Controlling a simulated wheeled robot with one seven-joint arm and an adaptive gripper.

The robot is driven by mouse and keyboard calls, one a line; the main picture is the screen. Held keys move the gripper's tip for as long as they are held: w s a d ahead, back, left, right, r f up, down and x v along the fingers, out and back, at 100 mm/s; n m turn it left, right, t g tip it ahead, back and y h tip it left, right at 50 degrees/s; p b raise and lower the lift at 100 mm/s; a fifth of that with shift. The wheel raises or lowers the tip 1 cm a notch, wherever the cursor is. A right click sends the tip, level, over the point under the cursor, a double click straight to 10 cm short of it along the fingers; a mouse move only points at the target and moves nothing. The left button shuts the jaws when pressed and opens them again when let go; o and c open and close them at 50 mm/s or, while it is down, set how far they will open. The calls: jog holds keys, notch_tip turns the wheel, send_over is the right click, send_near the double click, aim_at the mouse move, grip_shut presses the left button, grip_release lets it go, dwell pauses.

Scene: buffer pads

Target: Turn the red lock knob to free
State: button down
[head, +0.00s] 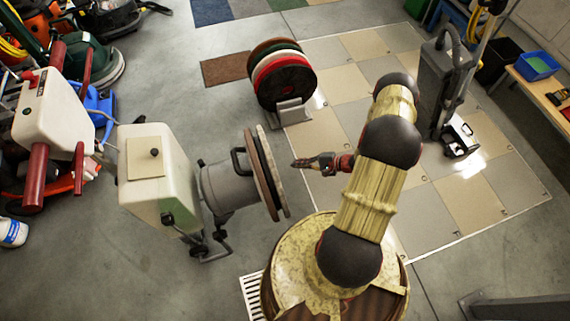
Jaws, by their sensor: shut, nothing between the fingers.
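A floor machine with a cream tank (160,190) and a grey motor housing (228,187) lies tipped back, its round pads (265,172) facing right. My gripper (296,164) is shut and empty, pointing left just right of the pads. I cannot tell whether it touches them. A white control head with red grips (52,112) is at the left. A small red part (27,78) shows on its upper left; I cannot tell if it is the lock knob or how it is turned. A black knob (155,153) sits on the tank.
A stand (291,112) holds several round pads behind my gripper. A grey upright machine (447,85) stands on the tiled floor at the right. Other cleaning gear crowds the upper left. A floor grate (251,296) lies near my base. Open floor is at the lower left.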

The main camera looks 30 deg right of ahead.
jog(key=b+x, duration=0.2)
jog(key=x, duration=0.7)
jog(key=shift+w+a+f, duration=0.15)
jog(key=shift+w+a, duration=0.05)
jog(key=shift+n+t+b, duration=0.4)
jog(key=shift+b, duration=0.45)
jog(key=shift+n+b, duration=0.3)
jog(key=shift+b, duration=0.05)
jog(key=shift+s+a+r+n+t+y+b, duration=0.15)
jog(key=shift+r+n+t+y+b, duration=0.15)
jog(key=shift+n+t+b, duration=0.4)
jog(key=shift+s+a+r+n+t+y+b, duration=0.1)
jog(key=shift+r+n+t+y+b, duration=0.15)
jog(key=shift+t+b, duration=0.5)
jog(key=shift+r+g, duration=0.1)
jog(key=shift+g, duration=0.15)
dwell(0.4)
